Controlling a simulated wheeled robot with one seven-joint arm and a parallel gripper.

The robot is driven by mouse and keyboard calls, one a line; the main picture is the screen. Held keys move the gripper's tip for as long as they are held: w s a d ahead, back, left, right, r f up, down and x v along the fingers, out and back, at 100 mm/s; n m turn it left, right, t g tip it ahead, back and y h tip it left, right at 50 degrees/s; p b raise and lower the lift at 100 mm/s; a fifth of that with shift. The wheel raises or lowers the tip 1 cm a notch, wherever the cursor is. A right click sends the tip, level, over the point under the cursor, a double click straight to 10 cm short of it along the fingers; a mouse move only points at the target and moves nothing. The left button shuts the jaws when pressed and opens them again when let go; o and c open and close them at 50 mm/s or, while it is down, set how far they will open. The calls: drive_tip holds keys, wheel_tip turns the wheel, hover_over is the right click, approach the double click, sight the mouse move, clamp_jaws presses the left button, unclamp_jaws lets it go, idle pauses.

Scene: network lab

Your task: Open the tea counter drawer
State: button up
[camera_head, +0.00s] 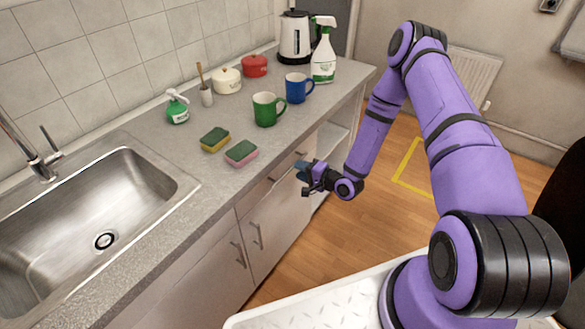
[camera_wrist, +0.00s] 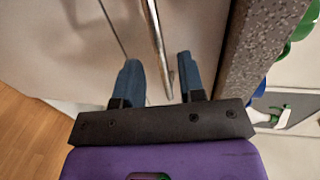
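The tea counter drawer (camera_head: 257,194) is the pale front just under the grey countertop; it looks flush with the cabinet. Its bar-shaped metal handle (camera_wrist: 157,42) shows in the wrist view, running between my fingers. My gripper (camera_head: 303,172) is at the drawer front, below the counter edge, and hides part of it in the head view. In the wrist view my gripper (camera_wrist: 161,82) is open, with one blue finger on each side of the handle and a gap to both. I cannot tell how deep the handle sits between the fingers.
Cabinet doors with upright handles (camera_head: 241,254) are below. On the countertop (camera_head: 216,180) stand a green mug (camera_head: 268,110), a blue mug (camera_head: 298,88), sponges (camera_head: 241,153), a spray bottle (camera_head: 324,52) and a kettle (camera_head: 296,38). A sink (camera_head: 90,220) is at left. Wooden floor (camera_head: 385,218) is clear.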

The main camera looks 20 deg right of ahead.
drive_tip(key=shift+x, duration=2)
clamp_jaws()
